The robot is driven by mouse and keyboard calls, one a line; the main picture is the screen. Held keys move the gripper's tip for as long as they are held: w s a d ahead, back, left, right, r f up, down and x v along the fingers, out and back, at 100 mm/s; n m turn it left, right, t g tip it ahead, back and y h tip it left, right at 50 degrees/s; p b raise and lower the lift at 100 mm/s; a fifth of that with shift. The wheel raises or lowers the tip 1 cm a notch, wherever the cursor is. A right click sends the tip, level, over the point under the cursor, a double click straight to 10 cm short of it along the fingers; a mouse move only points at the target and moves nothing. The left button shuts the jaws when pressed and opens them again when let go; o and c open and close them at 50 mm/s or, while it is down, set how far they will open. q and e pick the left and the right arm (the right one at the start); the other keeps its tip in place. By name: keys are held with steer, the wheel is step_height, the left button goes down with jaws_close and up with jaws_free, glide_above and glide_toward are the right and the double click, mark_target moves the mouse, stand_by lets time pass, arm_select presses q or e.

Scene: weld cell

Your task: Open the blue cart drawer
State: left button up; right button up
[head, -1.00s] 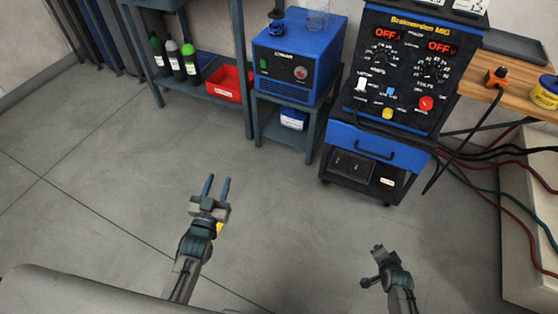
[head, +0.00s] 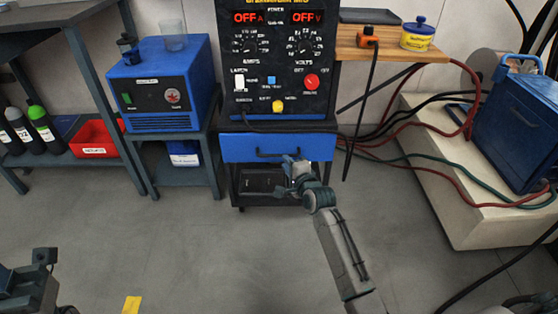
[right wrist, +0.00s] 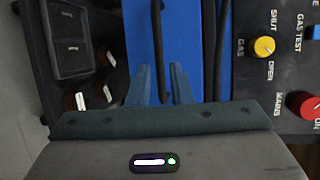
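The blue drawer (head: 310,147) is in the welder cart, under the control panel, and its front looks flush with the cart. Its black handle (head: 262,154) runs across the front. My right gripper (head: 290,160) is at the right part of the handle. In the right wrist view, my right gripper's fingers (right wrist: 161,88) are apart. The handle (right wrist: 157,40) passes between them against the blue drawer front (right wrist: 190,45); contact is not clear. My left gripper (head: 26,262) is low at the left edge, partly cut off, away from the cart, its two finger blocks apart.
A blue box unit (head: 165,85) stands on a small grey table left of the cart. A wooden shelf (head: 390,45) juts out at right. Cables hang and run right of the cart over a pale block (head: 430,190). The floor in front is clear.

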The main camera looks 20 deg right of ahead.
mark_target(280, 156)
steer(key=b+x, duration=0.2)
steer(key=x, duration=0.4)
steer(key=shift+w+f, duration=0.1)
steer(key=shift+w, duration=0.3)
jaws_close()
